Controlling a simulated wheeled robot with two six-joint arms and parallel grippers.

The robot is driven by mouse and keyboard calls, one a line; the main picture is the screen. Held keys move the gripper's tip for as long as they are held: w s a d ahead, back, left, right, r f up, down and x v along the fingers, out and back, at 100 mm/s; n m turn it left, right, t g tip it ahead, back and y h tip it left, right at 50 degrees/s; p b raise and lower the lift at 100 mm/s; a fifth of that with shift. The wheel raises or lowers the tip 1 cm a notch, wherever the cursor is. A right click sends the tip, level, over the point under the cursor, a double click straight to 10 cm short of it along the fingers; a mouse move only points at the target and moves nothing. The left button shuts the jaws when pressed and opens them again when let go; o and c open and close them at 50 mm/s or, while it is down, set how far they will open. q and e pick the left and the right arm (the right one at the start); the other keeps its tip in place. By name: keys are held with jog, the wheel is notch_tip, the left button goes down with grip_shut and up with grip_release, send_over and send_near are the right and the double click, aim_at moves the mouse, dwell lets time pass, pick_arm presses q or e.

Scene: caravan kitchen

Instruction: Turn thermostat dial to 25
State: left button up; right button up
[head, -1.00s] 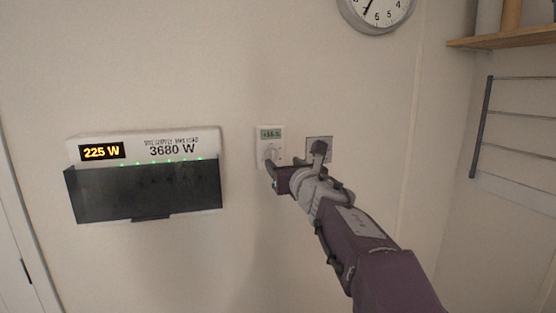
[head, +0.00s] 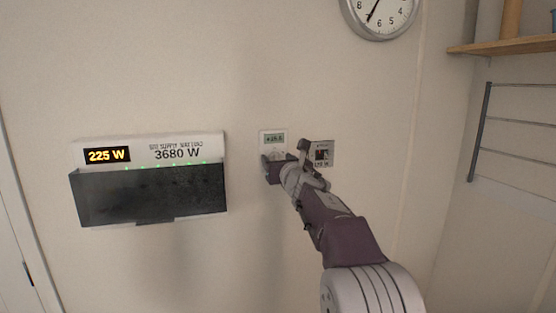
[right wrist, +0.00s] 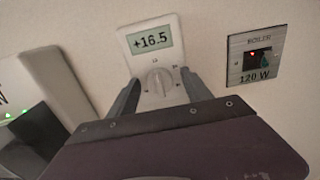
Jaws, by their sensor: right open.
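The thermostat is a white wall box (head: 266,137) with a small green display and a round white dial. In the right wrist view its display (right wrist: 153,41) reads +16.5, and the dial (right wrist: 158,82) shows below it. My right gripper (head: 272,163) is at the lower part of the thermostat in the head view. In the right wrist view its two fingers (right wrist: 160,95) are open, one on each side of the dial. I cannot tell whether either finger touches the dial. My left gripper is not in view.
A boiler switch panel (right wrist: 257,53) marked 120 W is on the wall right of the thermostat. A power box (head: 150,138) showing 225 W and 3680 W is to the left. A clock (head: 379,14) hangs above; a wire rack (head: 512,130) and shelf are far right.

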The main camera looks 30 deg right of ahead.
jog(key=shift+a, duration=0.1)
grip_shut()
jog(key=shift+f+m+p, duration=0.15)
jog(key=shift+m+p, duration=1.4)
jog(key=shift+m, duration=4.4)
jog(key=shift+f+m+p, duration=0.2)
jog(key=shift+m+p, duration=1.3)
jog(key=shift+m, duration=4.4)
jog(key=shift+f+m+p, duration=0.15)
jog(key=shift+m+p, duration=1.4)
jog(key=shift+m, duration=4.4)
